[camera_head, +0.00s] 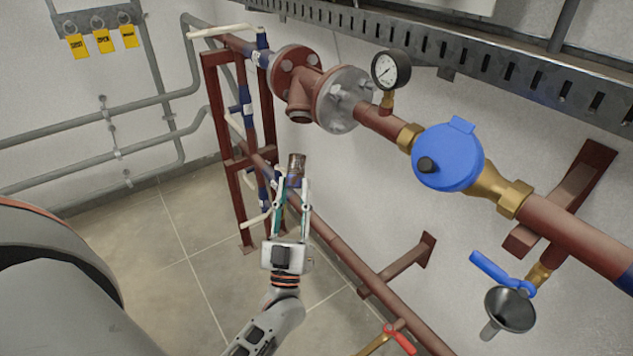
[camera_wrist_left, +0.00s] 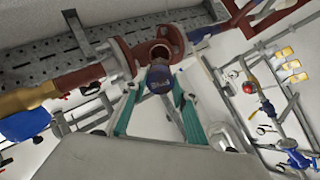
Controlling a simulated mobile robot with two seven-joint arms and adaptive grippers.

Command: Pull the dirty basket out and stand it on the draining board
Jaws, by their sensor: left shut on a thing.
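The dirty basket (camera_head: 296,162), a small brownish cylinder with a darker bluish lower part, is held upright in my left gripper (camera_head: 292,184). The gripper's two green-and-white fingers are shut on it. The basket also shows in the left wrist view (camera_wrist_left: 158,78), between the fingertips. In the head view it appears just below the downward branch of the red-brown strainer body (camera_head: 300,98), with a gap between them. In the wrist view the basket overlaps the branch. No draining board can be made out. My right gripper is not in view.
The red-brown pipe carries a pressure gauge (camera_head: 391,70) and a blue-capped meter (camera_head: 447,157). A red support frame (camera_head: 210,120) stands left of my gripper. A lower pipe (camera_head: 345,258) runs behind it. A funnel (camera_head: 510,308) is at the lower right. The tiled floor (camera_head: 150,250) is clear.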

